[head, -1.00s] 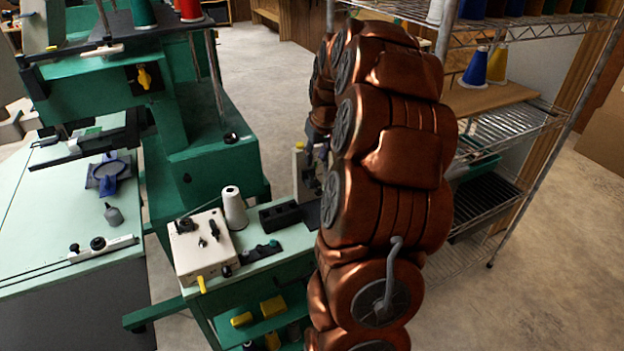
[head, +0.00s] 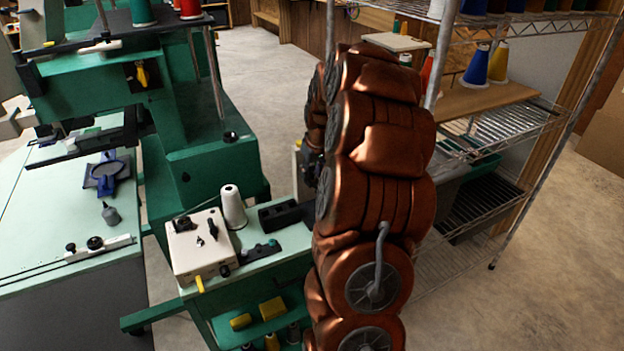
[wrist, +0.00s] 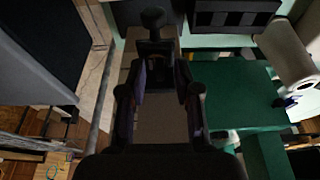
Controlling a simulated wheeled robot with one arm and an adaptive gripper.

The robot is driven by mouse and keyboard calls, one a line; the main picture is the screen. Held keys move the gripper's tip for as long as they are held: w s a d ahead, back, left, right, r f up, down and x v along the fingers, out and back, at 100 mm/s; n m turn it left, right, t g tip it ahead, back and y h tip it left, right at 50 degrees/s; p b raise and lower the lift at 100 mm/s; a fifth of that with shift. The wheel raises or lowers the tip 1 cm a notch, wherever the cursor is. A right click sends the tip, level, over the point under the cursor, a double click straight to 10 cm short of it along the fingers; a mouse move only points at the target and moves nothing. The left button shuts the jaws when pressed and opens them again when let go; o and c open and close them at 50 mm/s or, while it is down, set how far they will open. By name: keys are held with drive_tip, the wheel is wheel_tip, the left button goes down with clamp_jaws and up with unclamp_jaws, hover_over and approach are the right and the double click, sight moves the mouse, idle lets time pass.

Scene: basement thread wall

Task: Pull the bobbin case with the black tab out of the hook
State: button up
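My gripper (wrist: 163,75) shows in the wrist view with its two dark fingers apart, and nothing is clearly held between them. Just beyond the fingertips is a dark fitting with a round knob (wrist: 153,17), at the top of the wrist view. It may be part of the hook, but the view is too dark to tell. I cannot make out the bobbin case or its black tab in either view. In the head view my arm hides most of the gripper. A beige upright block (head: 297,160) stands beside it at the bench's far end.
A green bench carries a cream box (head: 197,245), a white thread cone (head: 233,207) and a black compartment holder (head: 280,214). The cone also shows in the wrist view (wrist: 284,52). A wire shelf (head: 500,135) stands close to the right of my arm. A green machine (head: 205,165) stands left.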

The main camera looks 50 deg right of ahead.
sight(312, 175)
drive_tip(key=shift+c, duration=0.4)
clamp_jaws()
drive_tip(key=shift+r, duration=3)
drive_tip(key=shift+r+p, duration=0.3)
drive_tip(key=shift+r, duration=1.65)
